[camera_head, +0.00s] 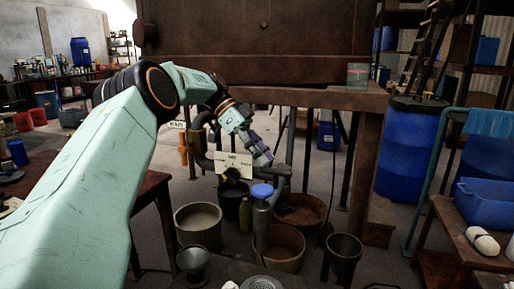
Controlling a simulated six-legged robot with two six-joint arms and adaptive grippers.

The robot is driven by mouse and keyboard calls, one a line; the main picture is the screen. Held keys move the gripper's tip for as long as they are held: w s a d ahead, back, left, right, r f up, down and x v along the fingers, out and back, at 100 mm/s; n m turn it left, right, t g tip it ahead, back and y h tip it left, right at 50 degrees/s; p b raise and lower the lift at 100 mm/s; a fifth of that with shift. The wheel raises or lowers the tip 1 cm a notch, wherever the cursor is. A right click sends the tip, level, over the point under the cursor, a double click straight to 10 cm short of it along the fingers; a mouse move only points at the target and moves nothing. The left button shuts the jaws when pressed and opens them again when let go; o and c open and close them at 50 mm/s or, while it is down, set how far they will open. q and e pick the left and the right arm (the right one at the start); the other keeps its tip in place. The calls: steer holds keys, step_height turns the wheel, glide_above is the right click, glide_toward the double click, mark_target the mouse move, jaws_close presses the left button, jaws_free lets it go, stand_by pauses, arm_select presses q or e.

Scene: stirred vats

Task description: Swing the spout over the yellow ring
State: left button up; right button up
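My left arm comes in from the left, and its gripper (263,158) is above the right part of a grey bent pipe (203,160), which looks like the spout. I cannot tell whether gripper and pipe touch. The pipe runs down from the left, then right behind a white sign (234,164). The fingers look close together, but their gap is unclear. A dark round fitting with a yellow edge (232,175) sits below the sign. I cannot make out a clear yellow ring. My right gripper is out of view.
Below stand a vat of pale liquid (198,237), a brown vat (280,260), a dark bucket (343,258) and a blue-capped post (262,207). A table (150,190) is at left. A blue barrel (405,155) and a bench with a blue crate (487,207) are at right.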

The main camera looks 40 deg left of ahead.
arm_select(q)
steer(key=shift+v, duration=1.2)
